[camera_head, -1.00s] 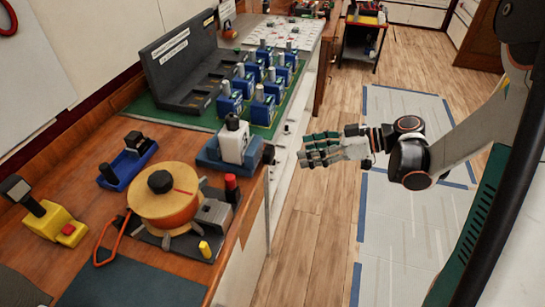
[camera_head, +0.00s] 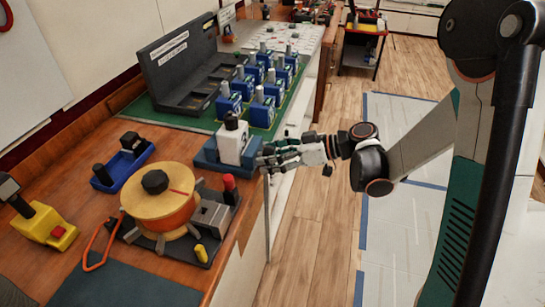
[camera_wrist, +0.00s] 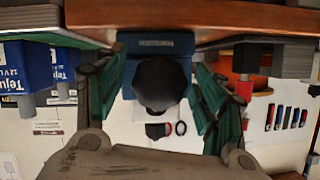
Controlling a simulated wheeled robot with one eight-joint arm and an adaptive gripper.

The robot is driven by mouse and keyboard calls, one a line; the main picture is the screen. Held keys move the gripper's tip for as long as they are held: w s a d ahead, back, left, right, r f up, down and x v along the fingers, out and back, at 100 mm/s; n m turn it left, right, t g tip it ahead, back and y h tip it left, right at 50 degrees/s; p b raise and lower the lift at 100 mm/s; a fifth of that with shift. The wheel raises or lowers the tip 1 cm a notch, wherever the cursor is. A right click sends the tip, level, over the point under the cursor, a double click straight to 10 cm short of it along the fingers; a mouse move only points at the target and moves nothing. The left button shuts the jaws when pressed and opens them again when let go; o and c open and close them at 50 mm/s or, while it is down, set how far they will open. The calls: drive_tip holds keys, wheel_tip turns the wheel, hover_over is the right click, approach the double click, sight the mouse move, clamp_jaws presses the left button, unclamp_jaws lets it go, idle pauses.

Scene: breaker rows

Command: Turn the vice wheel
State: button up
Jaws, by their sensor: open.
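The vice (camera_head: 228,150) is blue, holds a white block with a black top, and stands at the bench's right edge. Its wheel is a dark, lobed knob (camera_wrist: 158,84) on the vice's blue face in the wrist view; in the head view my fingers mostly cover it. My gripper (camera_head: 266,159) reaches in from the right, at the wheel. In the wrist view its green-padded fingers are open, one on each side of the wheel, with gaps visible. Whether they touch it at the far side I cannot tell.
A yellow drum (camera_head: 160,205) with a black knob stands in front of the vice, near a red-capped post (camera_head: 229,188). Several blue batteries (camera_head: 262,112) stand behind on a green mat. A blue tray (camera_head: 124,170) lies left. The floor right of the bench is clear.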

drive_tip(key=c, duration=1.1)
drive_tip(key=shift+g, duration=0.3)
drive_tip(key=shift+m+g+y, duration=0.4)
drive_tip(key=shift+m+g, duration=0.1)
drive_tip(key=shift+m, duration=0.7)
drive_tip(key=shift+m+g+y, duration=0.6)
drive_tip(key=shift+m+g, duration=0.1)
drive_tip(key=shift+m, duration=0.8)
drive_tip(key=o, duration=1.1)
